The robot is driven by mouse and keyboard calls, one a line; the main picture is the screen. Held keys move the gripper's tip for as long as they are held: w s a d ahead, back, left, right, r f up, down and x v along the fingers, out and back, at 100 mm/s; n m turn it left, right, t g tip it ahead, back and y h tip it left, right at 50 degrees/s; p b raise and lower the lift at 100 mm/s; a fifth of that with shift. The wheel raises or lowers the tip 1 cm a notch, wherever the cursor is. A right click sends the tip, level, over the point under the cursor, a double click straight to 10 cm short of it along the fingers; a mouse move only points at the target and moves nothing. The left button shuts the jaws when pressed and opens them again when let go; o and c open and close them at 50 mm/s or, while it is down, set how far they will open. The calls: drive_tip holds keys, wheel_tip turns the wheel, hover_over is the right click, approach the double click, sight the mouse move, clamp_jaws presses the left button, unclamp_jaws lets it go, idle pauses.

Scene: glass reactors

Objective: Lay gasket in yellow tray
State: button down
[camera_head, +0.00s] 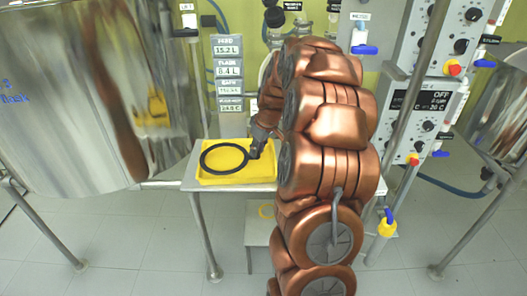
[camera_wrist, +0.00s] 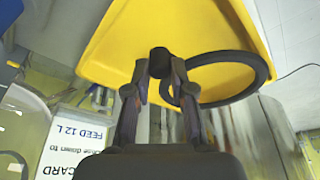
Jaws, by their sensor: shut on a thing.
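The gasket is a black ring (camera_head: 203,158) with a dark knob-like part at its side. It lies over the yellow tray (camera_head: 236,181), within its outline in the head view. My gripper (camera_head: 254,152) is at the ring's right side, low over the tray's right part. In the wrist view my fingers (camera_wrist: 159,70) are closed around the dark knob, and the ring (camera_wrist: 268,72) extends to the right of them. The yellow tray (camera_wrist: 112,45) fills the upper middle there. I cannot tell whether the ring rests on the tray floor or is slightly above it.
The tray stands on a small metal table (camera_head: 188,184). A large shiny vessel (camera_head: 60,100) is at the left, close to the table. Label plates (camera_head: 228,68) hang behind the tray. A control panel (camera_head: 425,105) stands at the right.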

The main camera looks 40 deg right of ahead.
drive_tip(key=d, duration=0.3)
drive_tip(key=shift+w, duration=0.1)
drive_tip(key=shift+a+f+p, duration=0.1)
drive_tip(key=shift+f+p, duration=0.55)
drive_tip(key=shift+f, duration=1.25)
drive_tip(key=c, duration=1.3)
unclamp_jaws()
drive_tip(key=shift+o, duration=0.2)
drive_tip(key=b+v, duration=0.2)
drive_tip(key=v, duration=1)
